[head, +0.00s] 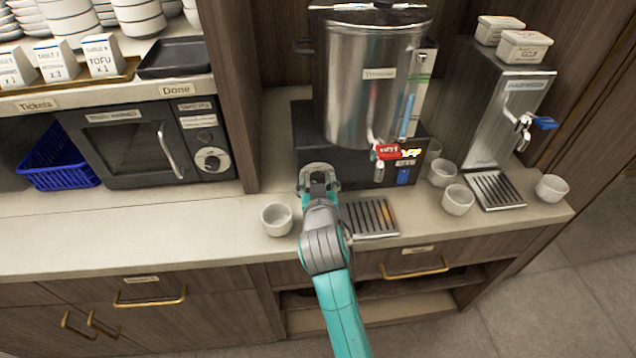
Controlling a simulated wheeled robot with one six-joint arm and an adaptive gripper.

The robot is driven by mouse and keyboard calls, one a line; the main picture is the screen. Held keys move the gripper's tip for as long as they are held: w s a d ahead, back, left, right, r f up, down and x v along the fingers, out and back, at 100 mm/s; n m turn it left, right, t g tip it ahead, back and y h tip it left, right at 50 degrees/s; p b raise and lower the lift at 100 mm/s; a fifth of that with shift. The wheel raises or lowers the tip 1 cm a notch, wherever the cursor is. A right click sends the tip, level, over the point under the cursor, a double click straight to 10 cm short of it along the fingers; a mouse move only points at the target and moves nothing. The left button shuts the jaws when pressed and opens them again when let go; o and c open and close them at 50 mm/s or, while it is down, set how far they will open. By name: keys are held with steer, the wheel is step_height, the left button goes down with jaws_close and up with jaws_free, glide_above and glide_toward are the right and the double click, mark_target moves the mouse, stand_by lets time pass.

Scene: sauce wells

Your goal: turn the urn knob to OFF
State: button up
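The urn (370,85) is a tall steel cylinder on a black base at the back of the counter. A red HOT tag (388,151) hangs at its tap, and partly covered lit letters that look like OFF (412,153) show beside it on the base. A blue switch or label (403,176) sits below them. My gripper (318,168) is in front of the left part of the base, pointing toward it. I cannot make out the urn knob for certain; my gripper may hide it. Whether the fingers touch anything or are closed is unclear.
A drip tray (369,217) lies right of my gripper, and a white cup (277,219) stands close on its left. More cups (457,200) and a steel dispenser (510,110) are at right. A microwave (150,142) and blue basket (60,160) are at left. The left front counter is clear.

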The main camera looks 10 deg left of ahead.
steer(key=v, duration=1.2)
stand_by(0.5)
steer(key=s+d+f, duration=1.5)
steer(key=s+d, duration=0.1)
steer(key=s+d+r+m+h, duration=0.1)
steer(key=s+d, duration=0.3)
steer(key=s, duration=0.7)
steer(key=s+d+r+m+h, duration=0.1)
steer(key=s+d+r+m, duration=0.1)
steer(key=s, duration=0.9)
steer(key=shift+s+d+r+t+h, duration=0.3)
steer(key=shift+s+d+r+h, duration=0.15)
steer(key=shift+d, duration=0.8)
